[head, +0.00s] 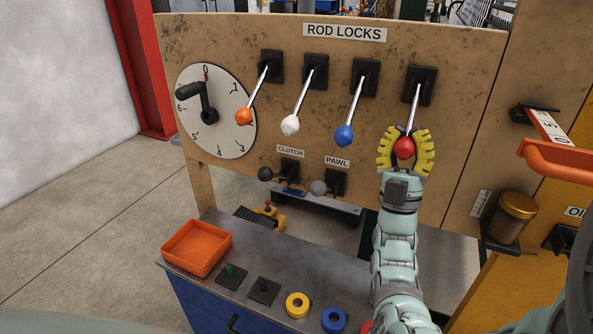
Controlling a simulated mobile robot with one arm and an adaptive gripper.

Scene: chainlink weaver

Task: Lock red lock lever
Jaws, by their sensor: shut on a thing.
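The red lock lever (405,147) is the rightmost of the levers under the ROD LOCKS sign (344,32). Its metal rod (414,106) slants down and out from a black mount (420,85). My gripper (405,146) is around the red knob, with its yellow fingers on both sides, shut on it. The orange lever (244,116), white lever (290,125) and blue lever (345,135) hang to the left, also pointing down.
A dial with a black handle (207,102) is at the panel's left. CLUTCH and PAWL levers sit below. A bench holds an orange tray (198,248), a yellow ring (297,305) and a blue ring (334,319). An orange handle (560,160) and jar (514,217) are at right.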

